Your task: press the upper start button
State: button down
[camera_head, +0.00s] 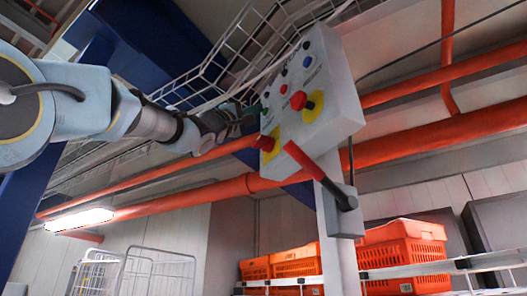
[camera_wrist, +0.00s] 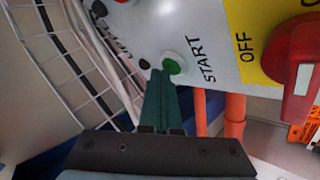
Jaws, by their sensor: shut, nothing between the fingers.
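The control box (camera_head: 335,95) is a tilted white panel on a post, with several buttons and knobs. A round green button (camera_wrist: 172,66) beside the word START shows in the wrist view. My gripper (camera_wrist: 160,74) is shut and empty, its green fingers held together. The fingertips are at the button's lower left edge in that view; I cannot tell whether they touch it. In the head view my gripper (camera_head: 257,109) reaches the panel's left side from the left. A black button (camera_wrist: 144,64) sits left of the green one.
A red knob (camera_wrist: 302,75) on a yellow plate marked OFF is at the right. A wire cable tray (camera_head: 235,50) runs behind. Orange totes (camera_head: 405,250) stand lower right.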

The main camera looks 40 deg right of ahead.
jog(key=shift+d, duration=0.15)
dwell(0.5)
jog(key=shift+w+a+b, duration=0.2)
jog(key=shift+a+b, duration=0.4)
jog(key=shift+a, duration=0.25)
jog(key=shift+a, duration=0.1)
jog(key=a+b, duration=0.1)
jog(key=a, duration=0.1)
jog(key=w+a+b, duration=0.1)
jog(key=a, duration=0.1)
jog(key=shift+w+a, duration=0.15)
jog(key=shift+a, duration=0.15)
dwell(0.5)
